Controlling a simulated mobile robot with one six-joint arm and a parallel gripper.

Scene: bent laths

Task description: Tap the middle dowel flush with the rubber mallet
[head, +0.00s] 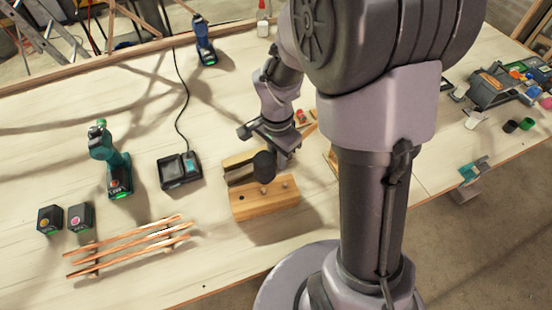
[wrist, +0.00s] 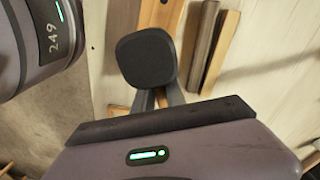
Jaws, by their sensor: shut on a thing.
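The wooden block (head: 265,204) lies on the workbench in the head view. A dark spot like a hole shows at its left, and pale dowel ends show at its middle and right. How far the middle dowel stands out I cannot tell. The rubber mallet's black head (head: 264,166) is just above the middle of the block; whether it touches the dowel is unclear. My gripper (head: 282,140) is shut on the mallet behind the head. In the wrist view the mallet head (wrist: 147,58) covers much of the block (wrist: 160,13), and the dowels are hidden.
Wooden pieces (head: 238,163) lie just behind the block. A charger (head: 180,170), a green drill (head: 115,170) and two batteries (head: 65,218) stand to the left. Thin laths (head: 130,246) lie at front left. My arm hides the bench to the right of the block.

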